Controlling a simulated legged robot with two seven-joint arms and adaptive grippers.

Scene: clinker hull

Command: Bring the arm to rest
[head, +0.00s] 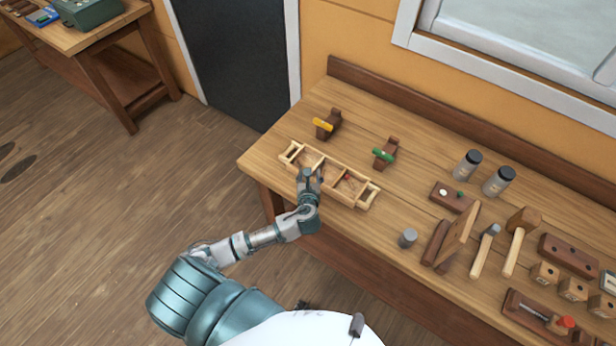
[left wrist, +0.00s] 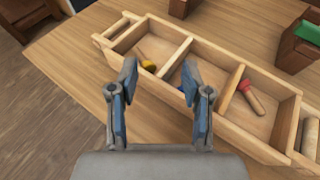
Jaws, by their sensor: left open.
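My left gripper (head: 309,177) is over the front long side of a light wooden compartment tray (head: 364,202) on the workbench. In the left wrist view the gripper (left wrist: 158,82) is open, with nothing between its two fingers. The tray (left wrist: 270,72) has several compartments and a handle at each end. A yellow-handled tool (left wrist: 147,64) lies in the left compartment and a red-handled tool (left wrist: 251,97) in the right one. The middle compartment is partly hidden by a finger. My right gripper is not in view.
Dark wooden blocks with a yellow piece (head: 323,125) and a green piece (head: 383,155) stand behind the tray. Two jars (head: 467,166), a grey cylinder (head: 407,238), mallets (head: 519,240) and blocks crowd the right. Bare bench (head: 265,157) lies at the left end.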

